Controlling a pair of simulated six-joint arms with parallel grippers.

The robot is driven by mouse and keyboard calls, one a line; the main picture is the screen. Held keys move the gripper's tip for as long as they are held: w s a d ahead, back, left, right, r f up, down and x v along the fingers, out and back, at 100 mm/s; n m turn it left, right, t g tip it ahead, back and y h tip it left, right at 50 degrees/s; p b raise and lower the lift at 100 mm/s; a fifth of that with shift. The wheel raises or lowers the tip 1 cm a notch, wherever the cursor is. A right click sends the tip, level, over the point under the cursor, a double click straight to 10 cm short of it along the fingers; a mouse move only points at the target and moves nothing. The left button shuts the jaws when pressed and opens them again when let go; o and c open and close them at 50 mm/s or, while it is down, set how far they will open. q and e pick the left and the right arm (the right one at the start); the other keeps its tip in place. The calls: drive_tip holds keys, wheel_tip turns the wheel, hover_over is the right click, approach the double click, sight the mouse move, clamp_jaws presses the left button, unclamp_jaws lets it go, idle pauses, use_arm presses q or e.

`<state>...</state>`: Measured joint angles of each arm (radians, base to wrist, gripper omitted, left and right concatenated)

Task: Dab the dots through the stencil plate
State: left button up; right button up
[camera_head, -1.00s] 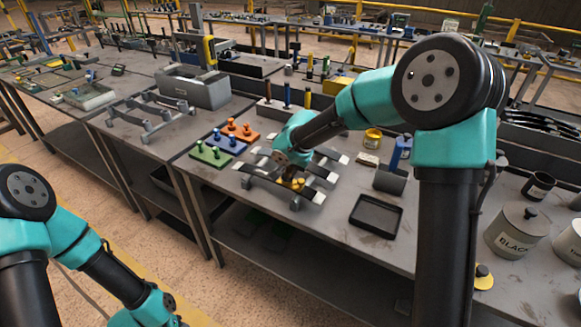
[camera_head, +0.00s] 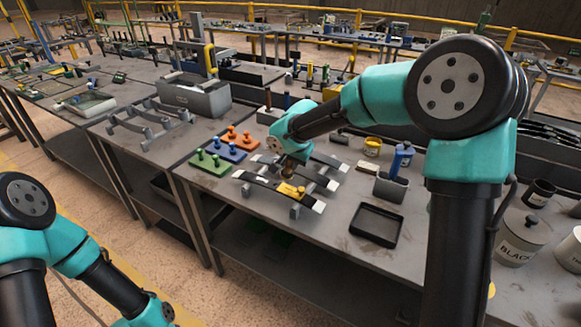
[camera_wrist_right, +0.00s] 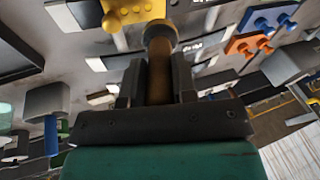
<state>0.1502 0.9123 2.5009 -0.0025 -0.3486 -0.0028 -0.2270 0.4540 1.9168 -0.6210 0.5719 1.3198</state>
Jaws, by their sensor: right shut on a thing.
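The yellow stencil plate (camera_head: 289,190), with a knob on top, lies on the front dark spring leaf (camera_head: 259,182) of the rack. It also shows at the top of the right wrist view (camera_wrist_right: 133,12). My right gripper (camera_head: 289,160) is shut on the dabber (camera_wrist_right: 160,72), a brown handle with a round grey head. The dabber's head is behind the yellow plate in the head view, over the rack; whether it touches a leaf I cannot tell. Green (camera_head: 208,163), blue (camera_head: 224,149) and orange (camera_head: 239,137) knobbed plates lie left of the rack. My left gripper is out of view.
A black tray (camera_head: 376,242) lies right of the rack. A grey holder (camera_head: 390,187) with a blue bottle (camera_head: 401,160) and a yellow tin (camera_head: 372,147) stand behind it. A BLACK pot (camera_head: 521,240) stands at the right.

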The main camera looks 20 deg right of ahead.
drive_tip(key=shift+r, duration=0.9)
